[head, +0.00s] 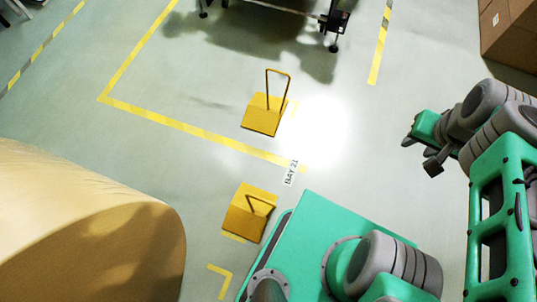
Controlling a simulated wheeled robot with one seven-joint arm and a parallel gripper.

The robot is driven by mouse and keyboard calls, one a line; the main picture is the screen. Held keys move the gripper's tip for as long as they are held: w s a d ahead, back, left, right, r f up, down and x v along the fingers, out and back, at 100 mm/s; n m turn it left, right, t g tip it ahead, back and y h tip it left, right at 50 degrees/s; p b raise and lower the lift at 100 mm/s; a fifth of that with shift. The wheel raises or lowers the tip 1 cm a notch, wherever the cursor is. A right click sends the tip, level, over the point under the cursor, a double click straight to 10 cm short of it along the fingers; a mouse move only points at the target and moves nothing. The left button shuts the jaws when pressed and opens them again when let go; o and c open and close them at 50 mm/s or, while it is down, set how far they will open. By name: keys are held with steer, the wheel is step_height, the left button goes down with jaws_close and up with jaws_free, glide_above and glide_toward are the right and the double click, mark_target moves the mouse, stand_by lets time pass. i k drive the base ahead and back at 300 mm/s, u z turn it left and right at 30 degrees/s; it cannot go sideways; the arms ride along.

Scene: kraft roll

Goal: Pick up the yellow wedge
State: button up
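Two yellow wedges lie on the floor, each with a looped wire handle. The farther yellow wedge (262,121) sits at the middle of the view, its handle standing up at its back, beside the glare patch. The nearer yellow wedge (247,220) sits lower, between the big tan roll and my green base, with its handle across its face. My gripper (414,146) is at the right, well apart from both wedges. Its fingers are small and partly hidden behind the hand, so its opening is unclear. No wedge is at the gripper.
A large tan kraft roll (90,225) fills the lower left. A dark wheeled cart (327,20) stands at the top. Brown cartons (510,35) are at the upper right. Yellow floor lines and a "BAY 21" label (290,172) mark the floor. The floor around the farther wedge is clear.

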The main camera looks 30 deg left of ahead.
mark_target(248, 214)
steer(key=i, duration=1.7)
steer(key=u, duration=5.6)
